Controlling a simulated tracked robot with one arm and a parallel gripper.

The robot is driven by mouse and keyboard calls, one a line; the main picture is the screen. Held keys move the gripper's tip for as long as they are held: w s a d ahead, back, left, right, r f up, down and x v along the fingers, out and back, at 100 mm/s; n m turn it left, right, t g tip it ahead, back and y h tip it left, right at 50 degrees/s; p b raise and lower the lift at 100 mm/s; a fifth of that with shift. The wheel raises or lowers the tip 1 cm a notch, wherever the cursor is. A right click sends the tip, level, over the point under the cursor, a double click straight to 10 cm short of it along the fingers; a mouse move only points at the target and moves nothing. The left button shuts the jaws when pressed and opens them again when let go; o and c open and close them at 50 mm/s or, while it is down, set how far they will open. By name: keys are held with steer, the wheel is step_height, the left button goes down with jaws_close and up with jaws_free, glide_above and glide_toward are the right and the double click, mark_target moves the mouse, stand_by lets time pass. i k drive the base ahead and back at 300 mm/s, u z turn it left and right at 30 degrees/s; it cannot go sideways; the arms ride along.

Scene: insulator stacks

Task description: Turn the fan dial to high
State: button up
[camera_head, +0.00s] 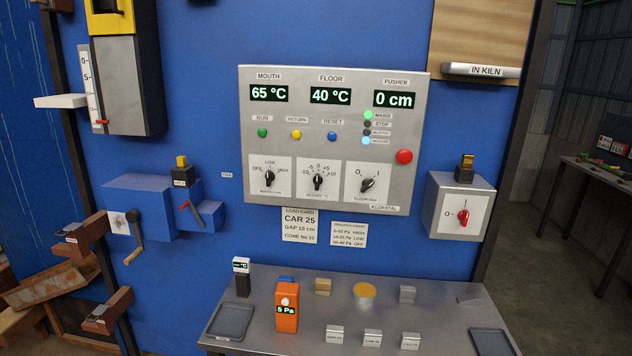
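The fan dial (269,177) is a black knob on a white plate at the lower left of the grey control panel (338,112). Its plate reads OFF, LOW and HIGH from left to right. The knob stands roughly upright, seemingly toward LOW, though its pointer is small. The label below it is too small to read surely. An orange meter (287,307) on the bench reads 5 Pa. A small card (348,235) below the panel appears to pair Pa ranges with HIGH, LOW and OFF. My gripper is not visible in this view.
Two other dials, at centre (318,181) and right (367,185), sit beside it. A red button (404,156) is at the panel's right. A grey box with a red switch (463,217) is farther right. The steel bench (258,335) juts out below; blue boxes and a crank (135,238) stand left.

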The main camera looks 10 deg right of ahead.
mark_target(270, 176)
steer(key=z, duration=0.45)
steer(key=i, duration=0.95)
steer(key=u, duration=0.55)
